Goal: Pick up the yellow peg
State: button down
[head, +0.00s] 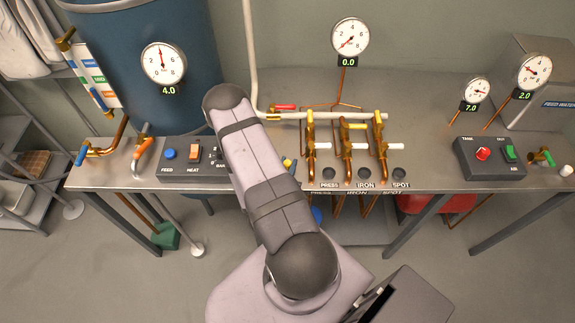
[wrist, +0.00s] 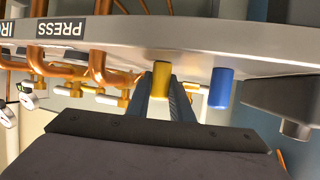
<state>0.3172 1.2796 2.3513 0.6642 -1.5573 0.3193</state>
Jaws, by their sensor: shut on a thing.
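The yellow peg (wrist: 161,78) shows in the wrist view as a short upright cylinder between the two fingers of my gripper (wrist: 164,92). My gripper is shut on it. Part of the peg is hidden by the fingers, and I cannot tell whether it is clear of the bench. A blue peg (wrist: 221,88) is just to the right of it, apart from the fingers. In the head view my arm covers the gripper, and only a small yellow and blue patch shows at the arm's right side.
The bench (head: 428,124) carries copper pipes with valves (head: 347,150) right of my arm, close to the gripper. A control box (head: 185,170) stands left and another (head: 490,157) right. A blue tank (head: 140,60) stands behind. PRESS, IRON and SPOT labels mark the front edge.

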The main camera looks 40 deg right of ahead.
aim_at(288, 162)
jog(key=shift+r, duration=0.1)
notch_tip(288, 162, up, 8)
jog(key=shift+r+p, duration=0.25)
jog(key=shift+p, duration=0.15)
jog(key=shift+r+p, duration=0.6)
jog(key=shift+p, duration=0.05)
